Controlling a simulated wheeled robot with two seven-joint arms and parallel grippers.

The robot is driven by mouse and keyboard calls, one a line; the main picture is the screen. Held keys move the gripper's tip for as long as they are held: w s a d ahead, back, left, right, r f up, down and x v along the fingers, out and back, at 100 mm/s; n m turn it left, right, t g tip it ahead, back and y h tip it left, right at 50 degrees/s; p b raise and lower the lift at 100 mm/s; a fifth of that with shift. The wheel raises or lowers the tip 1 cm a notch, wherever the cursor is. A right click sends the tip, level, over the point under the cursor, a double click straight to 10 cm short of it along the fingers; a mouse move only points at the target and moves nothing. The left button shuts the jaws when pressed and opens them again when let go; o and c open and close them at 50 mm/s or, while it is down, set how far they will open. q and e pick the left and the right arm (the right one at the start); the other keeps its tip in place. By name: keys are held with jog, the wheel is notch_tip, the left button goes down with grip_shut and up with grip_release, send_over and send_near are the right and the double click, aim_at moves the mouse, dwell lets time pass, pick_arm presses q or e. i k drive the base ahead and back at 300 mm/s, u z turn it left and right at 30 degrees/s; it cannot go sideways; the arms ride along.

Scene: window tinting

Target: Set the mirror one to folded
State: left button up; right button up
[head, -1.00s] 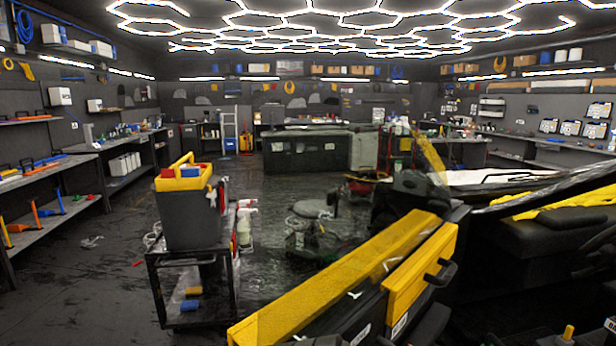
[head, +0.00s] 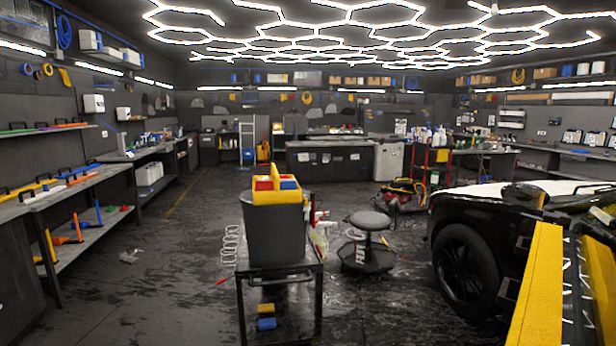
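A dark car with a pale hood (head: 545,187) stands at the right edge of the head view. Its front wheel (head: 465,270) faces me. I cannot make out the mirror clearly; the car's side further back is cut off by the frame or hidden behind a yellow-topped piece in front. Neither of my grippers is in view.
A black cart (head: 257,271) carrying a dark bucket with a yellow caddy stands ahead. A round stool (head: 369,222) is behind it. The yellow-topped piece (head: 538,285) is close at lower right. Shelving (head: 95,180) lines the left; the floor (head: 165,270) between is mostly clear.

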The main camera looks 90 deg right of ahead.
aim_at(518, 194)
jog(key=z, duration=2.5)
jog(key=i, duration=2.15)
jog(key=z, duration=1.85)
jog(key=i, duration=1.15)
jog(key=z, duration=1.8)
